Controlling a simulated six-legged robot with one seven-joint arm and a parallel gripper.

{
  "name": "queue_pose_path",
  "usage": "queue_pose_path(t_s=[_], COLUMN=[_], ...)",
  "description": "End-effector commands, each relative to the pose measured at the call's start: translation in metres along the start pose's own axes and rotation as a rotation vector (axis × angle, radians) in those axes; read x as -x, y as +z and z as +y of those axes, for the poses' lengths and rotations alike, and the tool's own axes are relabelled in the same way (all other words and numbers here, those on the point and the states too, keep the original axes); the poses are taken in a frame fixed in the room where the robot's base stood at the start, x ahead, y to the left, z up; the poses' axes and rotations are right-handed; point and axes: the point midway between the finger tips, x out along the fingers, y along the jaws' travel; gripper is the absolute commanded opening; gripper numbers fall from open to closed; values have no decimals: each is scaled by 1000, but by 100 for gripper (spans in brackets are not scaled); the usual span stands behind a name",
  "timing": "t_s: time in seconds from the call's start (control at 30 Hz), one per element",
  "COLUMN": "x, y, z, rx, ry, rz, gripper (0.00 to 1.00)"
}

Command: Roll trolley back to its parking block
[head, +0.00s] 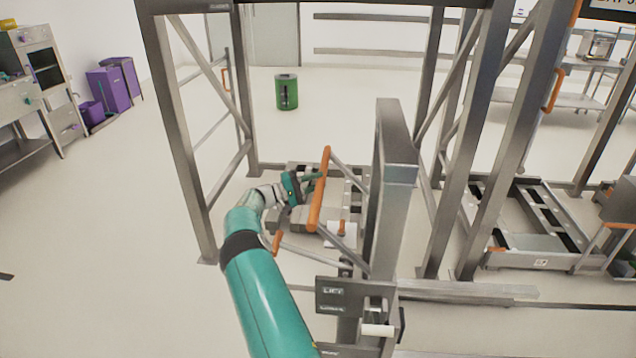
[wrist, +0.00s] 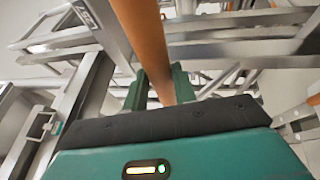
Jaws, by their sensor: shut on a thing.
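My gripper (head: 312,177) is shut on an orange handle bar (head: 317,205) inside the tall metal frame. In the wrist view the orange bar (wrist: 142,32) runs up from between my green fingers (wrist: 160,90). The bar joins grey struts of what looks like the trolley, whose low grey base (head: 290,222) stands on the floor within the frame. My arm and the struts hide part of this base. I cannot tell which piece is the parking block.
A grey post (head: 394,180) with a "LIFT" panel (head: 345,294) stands close on the right. Frame uprights (head: 180,130) flank my arm. A second low base (head: 530,238) lies further right. A green bin (head: 287,92) stands behind. The floor at left is clear.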

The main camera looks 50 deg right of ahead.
Motion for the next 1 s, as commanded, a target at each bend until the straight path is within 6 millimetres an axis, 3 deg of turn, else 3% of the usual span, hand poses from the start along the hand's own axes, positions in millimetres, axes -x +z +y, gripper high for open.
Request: queue_pose_path(t_s=[0.03,0.57,0.6,0.67,0.7,1.0], x=[8,3,3,3,4,12], y=[-4,-2,-2,-2,-2,-4], z=[14,12,12,11,11,7], rx=[-18,-14,-14,-13,-12,-8], ry=[12,12,12,11,10,4], rz=[11,3,2,1,2,9], gripper=[0,0,33,45,49,49])
